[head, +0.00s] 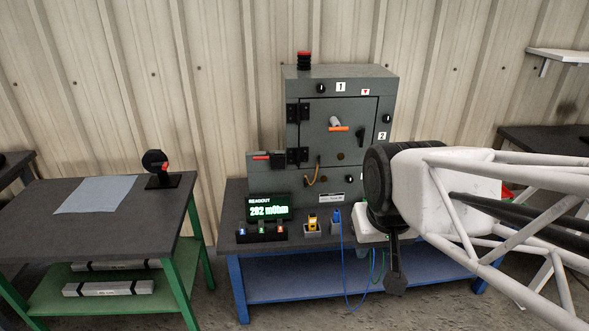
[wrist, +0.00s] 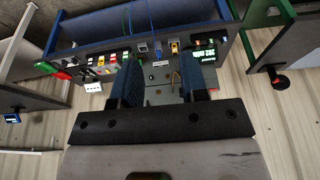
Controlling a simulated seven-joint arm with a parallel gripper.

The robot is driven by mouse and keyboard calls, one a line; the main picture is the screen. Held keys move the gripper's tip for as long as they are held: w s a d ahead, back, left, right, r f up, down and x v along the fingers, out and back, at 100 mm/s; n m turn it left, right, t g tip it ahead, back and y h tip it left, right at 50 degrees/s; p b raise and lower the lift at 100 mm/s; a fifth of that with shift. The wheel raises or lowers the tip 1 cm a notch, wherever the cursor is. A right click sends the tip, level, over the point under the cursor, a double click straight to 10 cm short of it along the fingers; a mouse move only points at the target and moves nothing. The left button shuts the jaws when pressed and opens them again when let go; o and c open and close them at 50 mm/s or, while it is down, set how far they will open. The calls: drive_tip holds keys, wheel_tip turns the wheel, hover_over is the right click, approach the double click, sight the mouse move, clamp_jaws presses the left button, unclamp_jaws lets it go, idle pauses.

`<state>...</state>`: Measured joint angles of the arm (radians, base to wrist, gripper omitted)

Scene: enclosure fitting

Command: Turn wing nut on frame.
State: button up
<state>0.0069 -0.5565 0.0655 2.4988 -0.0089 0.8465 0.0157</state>
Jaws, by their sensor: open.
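The grey enclosure (head: 350,95) stands at the back of the blue-legged bench. Its framed door (head: 335,125) is shut and carries an orange-tipped handle (head: 338,128). A copper-coloured strap (head: 313,173) hangs at the lower left of the enclosure. Small brownish fittings show near it, but I cannot tell which is the wing nut. My gripper (wrist: 158,68) is open and empty; its two blue-grey fingers show in the wrist view with part of the enclosure between and beyond them. In the head view my wrist hangs in front of the bench's right side, apart from the enclosure.
A readout (head: 268,208) shows 282 mOhm. A yellow tool (head: 312,222) and a blue tool (head: 336,215) stand in holders on the bench (head: 262,242). A blue cable (head: 345,275) hangs over the front edge. A green-framed table (head: 110,225) stands left.

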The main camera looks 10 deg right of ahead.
drive_tip(key=w+f+t, duration=0.2)
drive_tip(key=w+f, duration=0.1)
drive_tip(key=w, duration=1)
drive_tip(key=w+f+t, duration=0.1)
drive_tip(key=w+f, duration=0.1)
drive_tip(key=w, duration=1)
drive_tip(key=w+f+t, duration=0.2)
drive_tip(key=w+f, duration=0.1)
drive_tip(key=w, duration=1)
drive_tip(key=w+a+f+t, duration=0.1)
drive_tip(key=w+f+t, duration=0.2)
drive_tip(key=w+f, duration=0.8)
drive_tip(key=t, duration=0.2)
approach(305, 182)
drive_tip(key=shift+w+d+f, duration=0.25)
drive_tip(key=shift+w+f, duration=0.5)
drive_tip(key=shift+w, duration=0.25)
drive_tip(key=shift+w, duration=0.1)
drive_tip(key=shift+x, duration=3.75)
drive_tip(key=shift+w, duration=0.1)
